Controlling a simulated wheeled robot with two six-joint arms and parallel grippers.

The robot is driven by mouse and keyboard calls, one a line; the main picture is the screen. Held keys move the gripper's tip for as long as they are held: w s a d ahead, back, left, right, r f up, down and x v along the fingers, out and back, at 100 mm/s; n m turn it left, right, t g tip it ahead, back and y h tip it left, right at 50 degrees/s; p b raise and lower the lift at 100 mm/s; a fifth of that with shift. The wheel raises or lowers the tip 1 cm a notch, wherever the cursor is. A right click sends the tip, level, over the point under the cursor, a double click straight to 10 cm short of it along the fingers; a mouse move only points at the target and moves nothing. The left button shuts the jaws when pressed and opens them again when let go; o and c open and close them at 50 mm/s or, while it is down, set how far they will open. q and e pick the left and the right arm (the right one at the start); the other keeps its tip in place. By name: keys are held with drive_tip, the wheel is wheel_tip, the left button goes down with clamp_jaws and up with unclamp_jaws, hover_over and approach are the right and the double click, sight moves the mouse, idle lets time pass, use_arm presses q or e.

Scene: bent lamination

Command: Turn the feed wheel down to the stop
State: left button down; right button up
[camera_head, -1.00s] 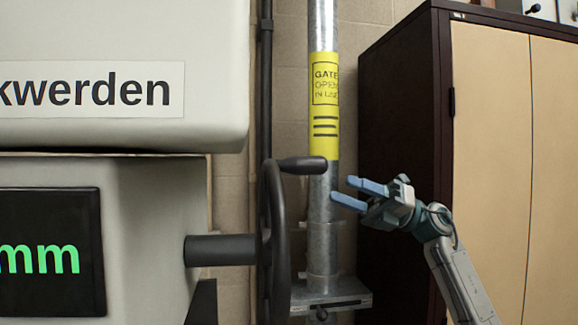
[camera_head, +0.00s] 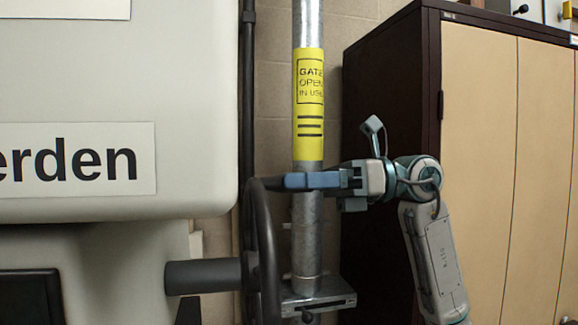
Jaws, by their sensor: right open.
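The feed wheel (camera_head: 266,250) is a dark handwheel seen nearly edge-on, on a thick grey shaft (camera_head: 205,276) coming out of the machine's side. Its crank handle (camera_head: 272,184) points right from near the top of the rim and is mostly hidden by the blue fingers. My right gripper (camera_head: 292,181) is at the handle, pointing left, with its fingers level and overlapping in this view. It is open; the fingers appear to be around or in front of the handle, but I cannot tell which, nor whether they touch. My left gripper is not in view.
The pale machine housing (camera_head: 100,100) fills the left, with a dark display (camera_head: 30,297) below. A metal post (camera_head: 307,225) with a yellow label (camera_head: 309,105) stands just right of the wheel, above a bracket (camera_head: 318,298). A brown cabinet (camera_head: 390,110) stands right.

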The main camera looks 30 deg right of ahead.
drive_tip(key=shift+w+a, duration=0.15)
drive_tip(key=shift+a, duration=0.45)
drive_tip(key=shift+c, duration=0.5)
clamp_jaws()
